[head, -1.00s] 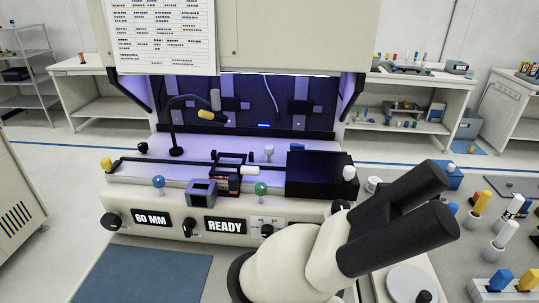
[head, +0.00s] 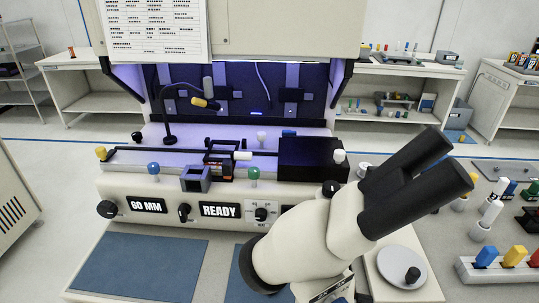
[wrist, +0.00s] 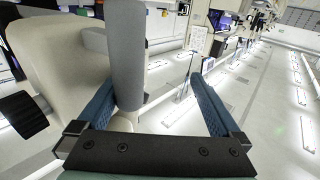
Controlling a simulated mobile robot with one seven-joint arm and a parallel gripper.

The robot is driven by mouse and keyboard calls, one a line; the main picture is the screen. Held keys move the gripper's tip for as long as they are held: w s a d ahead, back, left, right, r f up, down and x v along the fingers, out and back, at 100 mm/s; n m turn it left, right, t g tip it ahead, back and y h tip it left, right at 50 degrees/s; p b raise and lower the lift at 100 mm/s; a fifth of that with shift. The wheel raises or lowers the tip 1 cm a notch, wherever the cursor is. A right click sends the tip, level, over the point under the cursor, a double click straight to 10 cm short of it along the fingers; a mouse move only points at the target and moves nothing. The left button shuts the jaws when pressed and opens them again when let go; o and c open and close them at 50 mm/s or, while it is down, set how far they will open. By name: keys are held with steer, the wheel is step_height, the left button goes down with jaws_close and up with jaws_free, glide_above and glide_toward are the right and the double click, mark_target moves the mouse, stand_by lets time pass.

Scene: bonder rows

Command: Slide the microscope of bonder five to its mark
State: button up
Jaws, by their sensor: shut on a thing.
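The microscope (head: 315,235) is cream with two black eyepieces (head: 420,187). It stands at the front right of the bonder in the head view, and its body fills the left of the wrist view (wrist: 60,55). My gripper (wrist: 153,85) shows in the wrist view as two blue fingers. A grey upright bar (wrist: 128,55) of the microscope stands between them, nearer the left finger, and the gripper is shut on it. The bonder (head: 125,185) carries panels reading "60 MM" and "READY". I cannot make out its number or the mark.
A round white plate with a black knob (head: 402,267) lies right of the microscope. Blue mats (head: 140,268) lie in front of the bonder. A black box (head: 312,160) sits behind the microscope. Floor shows at the left.

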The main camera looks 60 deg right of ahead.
steer(key=shift+s, duration=0.25)
